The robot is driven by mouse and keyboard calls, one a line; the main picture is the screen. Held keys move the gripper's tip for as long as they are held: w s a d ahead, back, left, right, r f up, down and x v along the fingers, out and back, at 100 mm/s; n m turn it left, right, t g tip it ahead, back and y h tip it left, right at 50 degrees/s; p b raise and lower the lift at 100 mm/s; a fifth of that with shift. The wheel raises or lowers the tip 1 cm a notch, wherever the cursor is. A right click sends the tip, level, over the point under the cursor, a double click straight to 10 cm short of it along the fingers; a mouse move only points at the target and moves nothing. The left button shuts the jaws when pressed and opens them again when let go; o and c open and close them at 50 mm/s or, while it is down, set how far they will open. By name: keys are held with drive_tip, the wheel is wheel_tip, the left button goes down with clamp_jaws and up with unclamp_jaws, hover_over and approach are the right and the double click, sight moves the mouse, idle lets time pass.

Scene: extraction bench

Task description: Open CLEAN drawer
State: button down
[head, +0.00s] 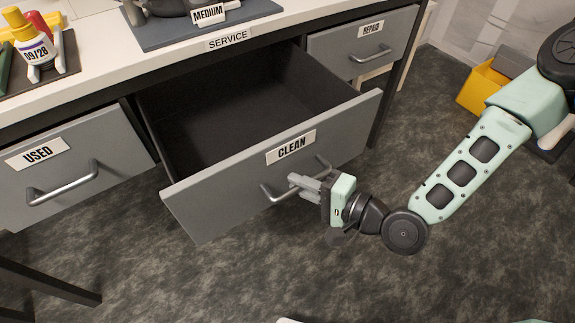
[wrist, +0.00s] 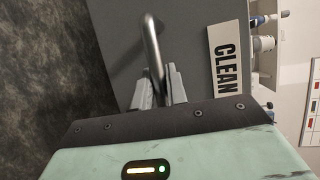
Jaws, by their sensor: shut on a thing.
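The CLEAN drawer (head: 225,195) is pulled well out from the bench, and its dark inside shows empty. Its CLEAN label (head: 291,147) is on the front panel, and the label also shows in the wrist view (wrist: 226,58). My gripper (head: 304,183) is at the right part of the drawer's metal bar handle (head: 270,192). In the wrist view, the fingers (wrist: 161,88) are shut on the handle (wrist: 151,45). The fingers hide part of the handle.
The USED drawer (head: 90,205) at left and the REPAIR drawer (head: 345,40) at right look closed. The bench top (head: 105,55) holds a yellow-capped bottle (head: 33,45) and a dark MEDIUM tray (head: 165,35). A yellow bin (head: 480,88) stands at the right. The floor before the drawer is clear.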

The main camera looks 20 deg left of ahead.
drive_tip(key=s+d, duration=0.3)
drive_tip(key=shift+d, duration=0.35)
drive_tip(key=c, duration=1.4)
unclamp_jaws()
drive_tip(key=p+v, duration=0.8)
drive_tip(key=v, duration=0.9)
drive_tip(key=shift+d, duration=0.2)
